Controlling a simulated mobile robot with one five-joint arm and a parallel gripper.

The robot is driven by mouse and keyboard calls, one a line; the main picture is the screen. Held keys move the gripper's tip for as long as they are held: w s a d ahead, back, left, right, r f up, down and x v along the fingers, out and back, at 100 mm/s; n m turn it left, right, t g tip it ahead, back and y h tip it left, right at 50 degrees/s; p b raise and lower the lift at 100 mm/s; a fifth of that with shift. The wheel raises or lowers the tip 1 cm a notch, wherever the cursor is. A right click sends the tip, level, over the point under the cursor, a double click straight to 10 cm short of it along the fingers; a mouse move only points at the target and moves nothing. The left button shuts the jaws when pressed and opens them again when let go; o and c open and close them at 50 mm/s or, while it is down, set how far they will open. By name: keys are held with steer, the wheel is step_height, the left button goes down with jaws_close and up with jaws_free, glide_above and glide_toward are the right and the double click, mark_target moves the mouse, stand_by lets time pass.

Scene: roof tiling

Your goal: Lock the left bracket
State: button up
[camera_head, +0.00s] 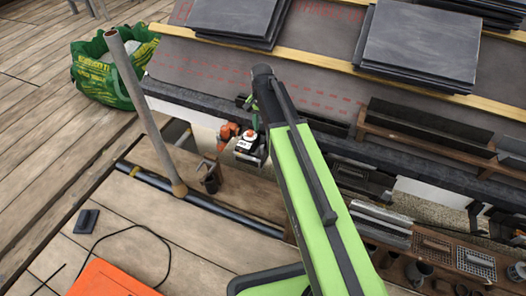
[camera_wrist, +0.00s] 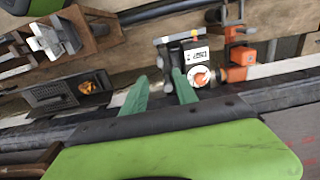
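An orange bracket-like part (camera_head: 228,132) sits at the roof's lower edge, left of my gripper; it shows at the upper right in the wrist view (camera_wrist: 238,62). I cannot tell whether it is locked. Beside it is a black device with a white label and a round white-and-orange face (camera_head: 248,143), also in the wrist view (camera_wrist: 197,75). My gripper's green fingers (camera_wrist: 162,76) are apart with nothing seen held between them. The fingers point toward the black device; I cannot tell whether they touch it. In the head view my arm partly hides the gripper.
A grey pole (camera_head: 145,110) stands left of the bracket. A green bag (camera_head: 105,75) is at the upper left. A tray with several tools (camera_head: 440,255) lies at the lower right.

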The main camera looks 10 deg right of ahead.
mark_target(262, 145)
step_height(262, 145, down, 10)
steer(key=b, duration=0.8)
steer(key=shift+r, duration=0.15)
steer(key=shift+r, duration=0.1)
jaws_close()
